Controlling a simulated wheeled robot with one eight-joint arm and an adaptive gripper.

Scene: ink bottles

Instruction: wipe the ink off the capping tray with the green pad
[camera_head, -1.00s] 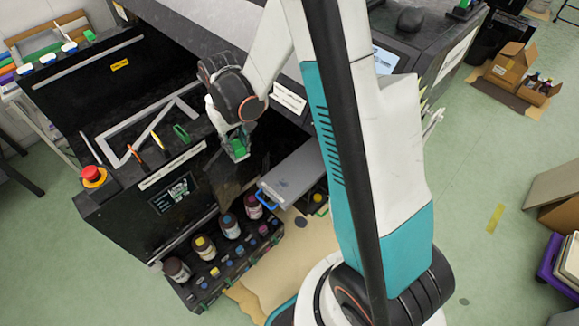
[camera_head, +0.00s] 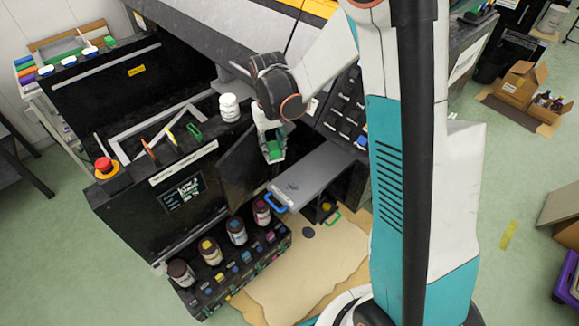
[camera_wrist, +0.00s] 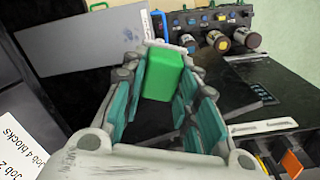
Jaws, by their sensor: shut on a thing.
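My gripper (camera_head: 272,142) is shut on the green pad (camera_head: 273,151), up and to the left of the grey capping tray in the head view. In the wrist view the green pad (camera_wrist: 163,75) sits upright between the fingers. The capping tray (camera_head: 318,175) sticks out from the machine front, with a blue handle (camera_head: 275,203) at its near end. The tray also shows at the upper left of the wrist view (camera_wrist: 75,40). The pad looks apart from the tray.
A black door panel (camera_head: 238,165) stands open left of the tray. Several ink bottles (camera_head: 211,251) stand in a row on the black rack below. A white bottle (camera_head: 229,107) stands on the machine top. Cardboard (camera_head: 300,280) covers the floor below the tray.

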